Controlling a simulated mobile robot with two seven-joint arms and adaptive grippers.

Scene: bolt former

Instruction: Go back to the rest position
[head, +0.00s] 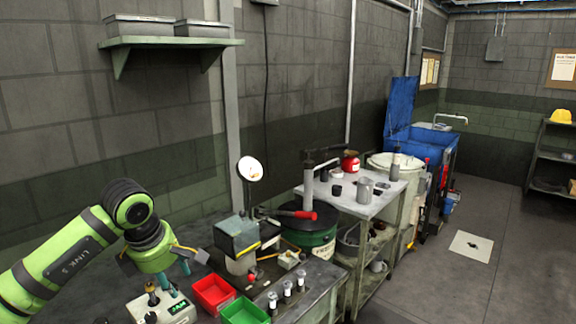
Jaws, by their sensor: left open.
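My left arm comes in from the lower left, and its green left gripper (163,268) hangs over the near end of the workbench (215,262). Its fingers are spread wide and I see nothing held between them. My right gripper is not in view.
A red bin (213,292) and a green bin (244,311) sit right of the gripper. Several small metal-topped pieces (287,287) stand beyond them. A dark-topped machine (238,238) and a lamp (250,169) stand behind. The floor (440,285) at right is mostly clear.

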